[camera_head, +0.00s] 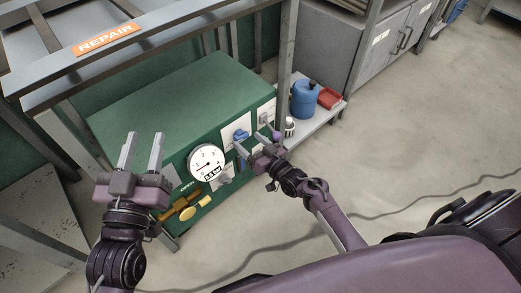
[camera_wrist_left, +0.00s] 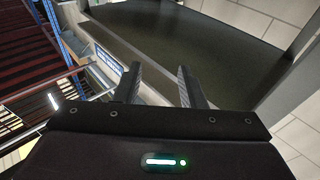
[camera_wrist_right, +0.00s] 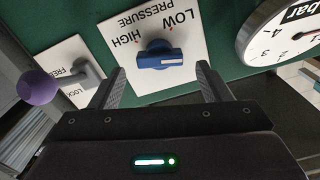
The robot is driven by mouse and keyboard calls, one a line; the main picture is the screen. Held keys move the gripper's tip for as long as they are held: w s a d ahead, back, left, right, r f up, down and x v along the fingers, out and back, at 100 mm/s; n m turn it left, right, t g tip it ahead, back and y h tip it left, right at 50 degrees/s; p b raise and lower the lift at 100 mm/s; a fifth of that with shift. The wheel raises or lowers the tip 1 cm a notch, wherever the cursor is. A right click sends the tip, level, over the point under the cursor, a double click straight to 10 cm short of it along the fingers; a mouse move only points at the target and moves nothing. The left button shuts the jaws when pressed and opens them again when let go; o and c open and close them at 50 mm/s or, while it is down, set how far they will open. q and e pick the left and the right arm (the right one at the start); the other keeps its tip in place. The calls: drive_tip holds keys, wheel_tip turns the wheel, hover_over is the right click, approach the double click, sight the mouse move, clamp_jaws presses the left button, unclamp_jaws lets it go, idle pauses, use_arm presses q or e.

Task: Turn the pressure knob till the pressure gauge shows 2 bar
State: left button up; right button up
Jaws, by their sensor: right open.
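The blue pressure knob (camera_head: 240,135) sits on a white plate on the green machine's front. In the right wrist view the knob (camera_wrist_right: 158,57) shows between the words HIGH and LOW. The round white pressure gauge (camera_head: 206,161) is left of it in the head view; its small readout is too blurred to read surely. My right gripper (camera_head: 257,142) is open at the panel. In its wrist view, the fingertips (camera_wrist_right: 161,76) lie either side of the knob, apparently just short of it. My left gripper (camera_head: 144,137) is open and empty, left of the gauge.
A lock lever with a purple ball (camera_wrist_right: 38,87) is beside the knob plate. Brass fittings (camera_head: 190,208) stick out below the gauge. A REPAIR frame (camera_head: 150,38) overhangs the machine.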

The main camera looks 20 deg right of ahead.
use_arm(q)
wheel_tip(320, 180, down, 12)
drive_tip(key=s+g+y+p, duration=0.1)
drive_tip(key=s+g+y, duration=0.1)
drive_tip(key=g, duration=0.3)
drive_tip(key=shift+s+g, duration=0.3)
drive_tip(key=shift+g, duration=0.1)
use_arm(e)
drive_tip(key=shift+v, duration=2.75)
use_arm(q)
drive_tip(key=shift+r, duration=0.1)
